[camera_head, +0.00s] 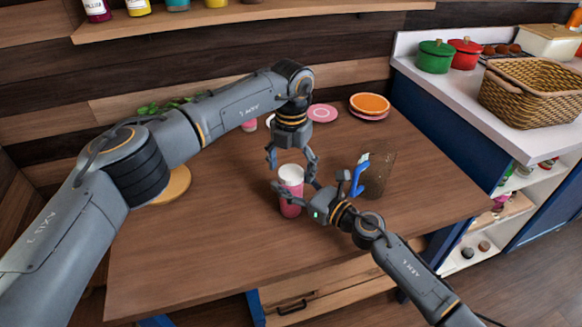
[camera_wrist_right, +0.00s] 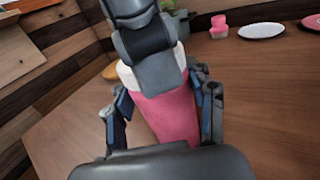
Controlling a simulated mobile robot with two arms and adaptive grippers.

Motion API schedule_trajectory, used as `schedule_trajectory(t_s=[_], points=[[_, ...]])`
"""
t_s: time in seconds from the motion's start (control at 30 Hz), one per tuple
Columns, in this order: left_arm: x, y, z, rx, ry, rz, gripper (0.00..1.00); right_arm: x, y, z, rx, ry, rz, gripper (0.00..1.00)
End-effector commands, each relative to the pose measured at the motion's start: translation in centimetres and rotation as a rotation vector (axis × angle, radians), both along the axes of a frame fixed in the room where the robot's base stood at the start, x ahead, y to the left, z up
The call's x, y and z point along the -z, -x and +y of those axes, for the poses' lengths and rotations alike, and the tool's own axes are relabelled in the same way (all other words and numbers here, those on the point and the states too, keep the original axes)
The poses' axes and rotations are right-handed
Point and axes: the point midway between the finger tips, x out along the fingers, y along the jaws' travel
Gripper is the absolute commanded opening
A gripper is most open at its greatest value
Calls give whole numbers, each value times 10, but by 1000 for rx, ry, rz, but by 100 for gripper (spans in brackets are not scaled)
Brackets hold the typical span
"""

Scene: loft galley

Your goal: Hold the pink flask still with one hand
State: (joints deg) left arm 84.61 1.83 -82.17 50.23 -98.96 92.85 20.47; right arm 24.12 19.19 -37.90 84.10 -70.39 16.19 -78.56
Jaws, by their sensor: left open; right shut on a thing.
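The pink flask (camera_head: 290,208) stands upright on the wooden table with a white top (camera_head: 290,174). My right gripper (camera_head: 303,191) comes in from the right and is shut on the flask's body. In the right wrist view the pink body (camera_wrist_right: 170,117) sits between the two fingers (camera_wrist_right: 163,112). My left gripper (camera_head: 291,163) points down over the flask, open, its fingers at either side of the white top. I cannot tell if they touch it. In the right wrist view my left gripper hides most of the white top.
A brownish see-through container (camera_head: 379,174) with a blue item (camera_head: 359,176) by it stands right of the flask. Plates (camera_head: 369,103) lie at the back of the table. A wicker basket (camera_head: 535,91) sits on the right counter. The front of the table is clear.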

Motion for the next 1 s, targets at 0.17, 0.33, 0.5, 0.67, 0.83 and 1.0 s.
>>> schedule_trajectory(t_s=[0.17, 0.33, 0.5, 0.67, 0.83, 1.0], points=[[-17, -1, 0, 0, 1, -3, 80, 1, 0, 0, -1, 0, 1, 0], [-53, -1, -1, 0, 1, -5, 80, 1, 0, 0, -1, 0, 1, 0], [-88, -1, -1, 0, 1, -4, 80, 1, 0, 0, -1, 0, 1, 0], [-110, -1, -1, 0, 0, -2, 80, 1, 0, 0, -1, 0, 1, 0], [-119, -1, -1, 0, 0, -1, 80, 1, 0, 0, -1, 0, 1, 0], [-120, -1, -1, 0, 0, 0, 80, 1, 0, 0, -1, 0, 1, 0]])
